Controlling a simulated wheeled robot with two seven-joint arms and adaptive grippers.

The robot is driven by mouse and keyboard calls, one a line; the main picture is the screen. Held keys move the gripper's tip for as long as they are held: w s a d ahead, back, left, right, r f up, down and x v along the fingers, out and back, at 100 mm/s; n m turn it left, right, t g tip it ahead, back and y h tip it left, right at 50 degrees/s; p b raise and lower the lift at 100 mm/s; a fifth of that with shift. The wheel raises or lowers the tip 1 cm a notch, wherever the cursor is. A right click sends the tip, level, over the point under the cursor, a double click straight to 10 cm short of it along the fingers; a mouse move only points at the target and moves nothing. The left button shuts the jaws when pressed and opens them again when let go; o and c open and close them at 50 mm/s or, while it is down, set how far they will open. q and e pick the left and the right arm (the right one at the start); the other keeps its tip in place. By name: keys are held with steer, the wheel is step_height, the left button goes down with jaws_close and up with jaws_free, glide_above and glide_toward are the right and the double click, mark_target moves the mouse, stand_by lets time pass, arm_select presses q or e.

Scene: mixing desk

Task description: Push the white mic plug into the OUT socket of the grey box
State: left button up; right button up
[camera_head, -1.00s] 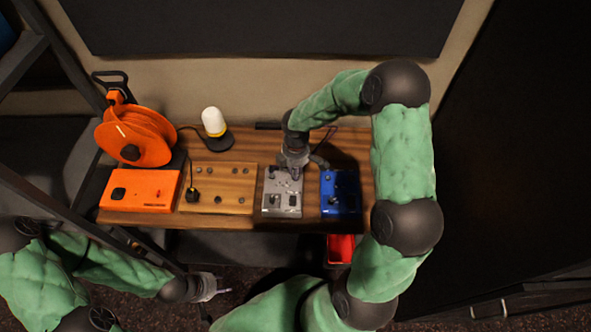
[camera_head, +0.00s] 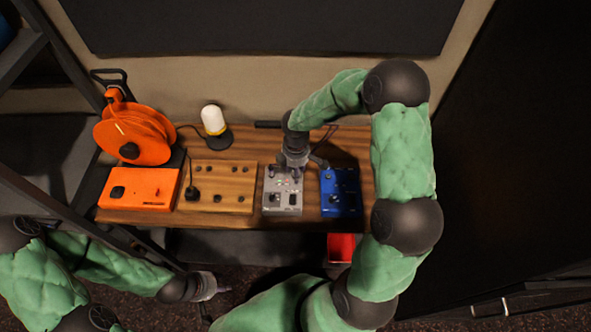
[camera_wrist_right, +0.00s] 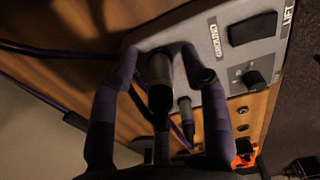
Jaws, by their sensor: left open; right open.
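The grey box (camera_head: 283,205) sits on the wooden desk between the tan panel and the blue box. My right gripper (camera_head: 293,172) reaches down over its back edge. In the right wrist view my right gripper (camera_wrist_right: 160,58) is open, with one finger on each side of a dark cylindrical plug (camera_wrist_right: 160,88). The plug stands at the grey box (camera_wrist_right: 225,60) and is in shadow, so I cannot tell its colour or how deep it sits. A thinner plug (camera_wrist_right: 185,108) is beside it. No OUT label is readable. My left gripper (camera_head: 208,286) is open below the desk front.
The blue box (camera_head: 341,192) stands close on the right. The tan panel (camera_head: 225,185) with a black plug, the orange box (camera_head: 138,188), the orange cable reel (camera_head: 130,135) and a white lamp (camera_head: 213,120) are to the left. A red bin (camera_head: 341,248) is below the desk edge.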

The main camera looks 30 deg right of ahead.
step_height(320, 180, up, 12)
steer(key=shift+f, duration=0.1)
stand_by(0.4)
stand_by(0.5)
